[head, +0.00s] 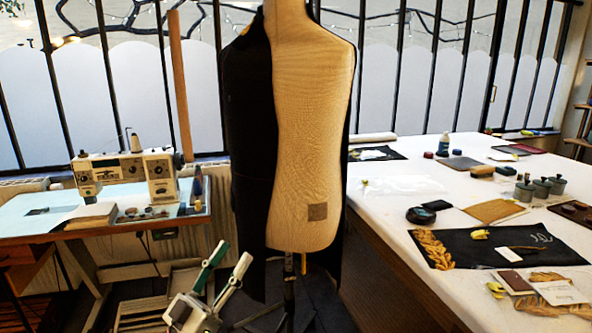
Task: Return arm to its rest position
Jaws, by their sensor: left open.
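My left gripper (232,253) shows at the bottom, left of centre. Its two fingers, white with dark green parts, point up and to the right and are spread apart with nothing between them. In the picture it lies just in front of the lower left part of the dress form (312,130), by the hem of the black garment. I cannot tell whether it touches the garment. Most of my left arm is out of the frame. My right gripper does not show.
A black garment (250,150) hangs on the form's left side, above a dark stand. A sewing machine (125,172) stands on a light blue table (30,218) at left. A long white table (385,228) with fabrics, pots and trims fills the right.

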